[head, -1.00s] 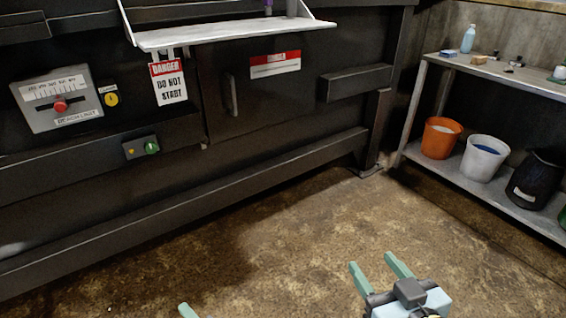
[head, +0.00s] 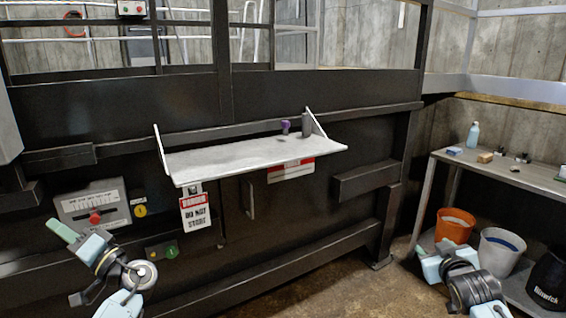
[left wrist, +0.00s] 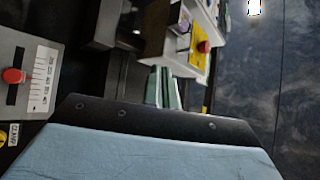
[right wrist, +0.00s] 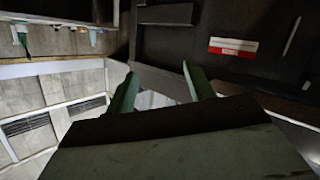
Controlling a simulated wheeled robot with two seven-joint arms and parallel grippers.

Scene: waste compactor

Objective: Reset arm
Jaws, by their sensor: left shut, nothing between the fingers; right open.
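My left gripper (head: 62,231) is raised at the lower left of the head view, in front of the grey panel with the red knob (head: 95,216). In the left wrist view its fingers (left wrist: 163,88) are together with nothing between them. My right gripper (head: 428,262) is at the lower right of the head view, in front of the side shelf. In the right wrist view its green fingers (right wrist: 160,90) are spread apart and empty. The same grey panel shows at the left of the left wrist view (left wrist: 28,80).
A white fold-out shelf (head: 240,160) juts from the dark compactor, with a purple item (head: 285,127) and a grey cylinder (head: 307,125) on it. A danger tag (head: 195,213) hangs below. The side shelf (head: 520,178) holds a bottle (head: 473,135), an orange bucket (head: 455,226) and a white bucket (head: 500,252).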

